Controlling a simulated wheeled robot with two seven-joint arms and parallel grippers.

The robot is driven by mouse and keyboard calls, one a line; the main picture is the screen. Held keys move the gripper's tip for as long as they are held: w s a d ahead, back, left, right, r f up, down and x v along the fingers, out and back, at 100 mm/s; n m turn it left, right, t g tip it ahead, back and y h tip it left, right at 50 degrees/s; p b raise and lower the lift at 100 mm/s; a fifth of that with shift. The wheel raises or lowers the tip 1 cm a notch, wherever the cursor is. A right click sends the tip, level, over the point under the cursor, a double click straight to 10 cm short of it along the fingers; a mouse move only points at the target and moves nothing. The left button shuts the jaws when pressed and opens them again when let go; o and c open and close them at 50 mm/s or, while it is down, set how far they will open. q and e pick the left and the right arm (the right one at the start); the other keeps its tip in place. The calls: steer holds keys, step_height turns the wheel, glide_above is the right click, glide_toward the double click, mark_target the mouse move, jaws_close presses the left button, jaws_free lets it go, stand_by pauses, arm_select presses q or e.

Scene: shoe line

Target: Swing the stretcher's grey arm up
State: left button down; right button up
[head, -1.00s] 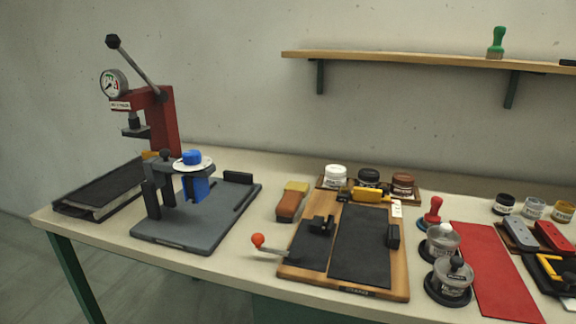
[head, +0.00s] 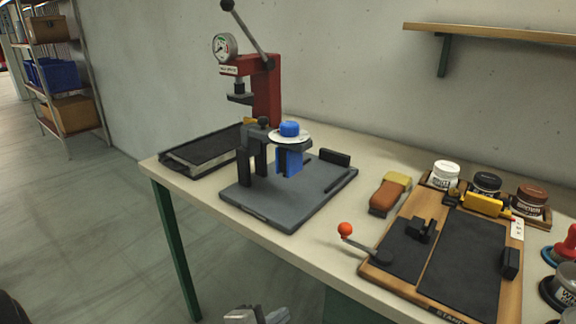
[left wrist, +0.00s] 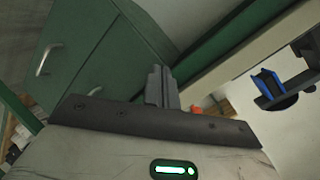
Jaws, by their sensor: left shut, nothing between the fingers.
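The wooden fixture board (head: 410,289) lies at the table's front, with black pads and a small black block on it. A thin grey arm (head: 362,245) with an orange ball (head: 345,229) lies low and sticks out left from its front-left corner. I cannot tell for sure that this is the stretcher. Left of it, a grey base plate (head: 270,213) bears dark posts, a blue block and a white disc. My left gripper (head: 257,314) is at the bottom edge of the head view, in front of and below the table edge. Its fingers (left wrist: 162,88) are shut and empty. My right gripper is not in view.
A red press (head: 265,92) with a gauge and a dark tray (head: 205,147) stand at the back left. A brown brush (head: 389,195) and several jars are near the board. A green cabinet (left wrist: 95,60) shows in the left wrist view. The table's front edge is close.

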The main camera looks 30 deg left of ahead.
arm_select(q)
steer(key=w+a+r+m+t, duration=0.1)
steer(key=w+a+r+m, duration=0.1)
steer(key=m, duration=0.1)
steer(key=w+a+r+m+t+y+b, duration=0.1)
steer(key=a+r+m, duration=0.2)
steer(key=m, duration=0.1)
steer(key=w+a+r+m+t, duration=0.1)
steer(key=w+a+r+m, duration=0.1)
steer(key=r+m, duration=0.1)
steer(key=shift+w+a+m+t+b, duration=0.3)
steer(key=shift+w+a+t+b, duration=0.05)
steer(key=shift+t+b, duration=0.05)
steer(key=m+t+h+b, duration=0.1)
steer(key=m+t+h, duration=0.15)
steer(key=m, duration=1.15)
glide_toward(296, 149)
steer(key=s+f, duration=0.3)
steer(key=f, duration=0.2)
steer(key=shift+f+t, duration=0.15)
steer(key=shift+t, duration=0.2)
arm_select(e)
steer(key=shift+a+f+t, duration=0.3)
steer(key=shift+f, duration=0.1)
